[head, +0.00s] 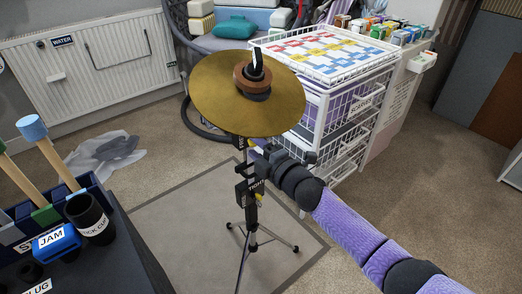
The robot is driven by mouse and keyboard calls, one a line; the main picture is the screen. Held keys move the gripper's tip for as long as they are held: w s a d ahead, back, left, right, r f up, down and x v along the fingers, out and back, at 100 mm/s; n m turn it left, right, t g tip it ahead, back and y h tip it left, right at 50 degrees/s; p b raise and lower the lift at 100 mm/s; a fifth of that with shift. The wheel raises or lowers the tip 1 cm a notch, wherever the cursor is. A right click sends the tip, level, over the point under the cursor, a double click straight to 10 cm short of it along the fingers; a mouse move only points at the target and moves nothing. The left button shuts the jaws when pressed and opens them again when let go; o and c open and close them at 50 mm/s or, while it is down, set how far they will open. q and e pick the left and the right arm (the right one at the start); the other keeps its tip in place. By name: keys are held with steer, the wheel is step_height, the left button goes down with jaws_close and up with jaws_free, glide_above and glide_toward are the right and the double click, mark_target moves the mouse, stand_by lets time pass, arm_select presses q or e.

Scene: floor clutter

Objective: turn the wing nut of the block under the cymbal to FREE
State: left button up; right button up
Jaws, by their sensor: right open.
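The brass cymbal (220,95) sits tilted on top of a stand (252,235) with spread tripod legs. A dark block (249,191) with pale lettering is on the stand's pole below the cymbal; the lettering is too small to read. A small yellowish part shows at the block's right side; I cannot tell if it is the wing nut. My right gripper (248,165) is open, just under the cymbal's lower edge and close above the block. I cannot tell whether it touches the pole or block. My left gripper is out of view.
A white wire rack (345,115) stands right behind the cymbal. A dark bench (115,245) with a jam box (57,242) and black cup (88,218) is at the lower left. A crumpled clear bag (105,155) lies on the floor. A grey mat (185,235) lies under the stand.

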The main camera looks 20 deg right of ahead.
arm_select(q)
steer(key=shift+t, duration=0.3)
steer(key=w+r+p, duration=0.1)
steer(key=p, duration=0.1)
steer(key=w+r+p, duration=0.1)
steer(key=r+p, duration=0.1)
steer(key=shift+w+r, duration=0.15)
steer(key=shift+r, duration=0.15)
arm_select(e)
steer(key=v, duration=0.9)
steer(key=shift+s+d, duration=0.15)
steer(key=shift+s, duration=0.15)
